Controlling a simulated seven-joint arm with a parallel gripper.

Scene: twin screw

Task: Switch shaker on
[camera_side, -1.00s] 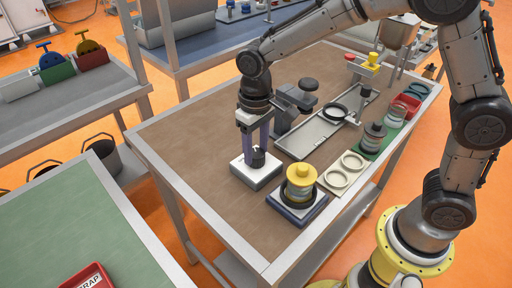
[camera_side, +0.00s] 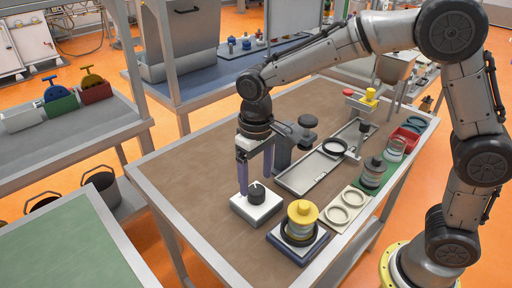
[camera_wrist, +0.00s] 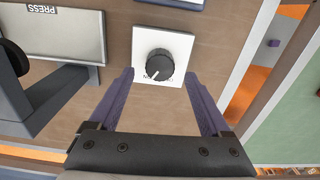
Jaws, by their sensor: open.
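A white box (camera_side: 258,208) with a round black knob (camera_side: 256,193) on top sits on the brown table. In the wrist view the knob (camera_wrist: 159,64) has a white pointer line aimed down-left, towards lettering partly hidden by the knob. My gripper (camera_side: 256,182) is open, pointing down over the box. In the wrist view its purple fingertips (camera_wrist: 158,72) lie on either side of the knob, apart from it; their height is hard to tell. Beside the box, a dark blue base (camera_side: 296,247) carries a yellow-topped stack (camera_side: 302,222); neither bears a readable label.
A dark press-like stand (camera_side: 290,143) is close behind my gripper; a plate marked PRESS (camera_wrist: 60,30) shows in the wrist view. A long metal tray (camera_side: 305,178), a cream plate with two rings (camera_side: 345,208) and a green mat (camera_side: 374,182) are to the right. The table's left part is clear.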

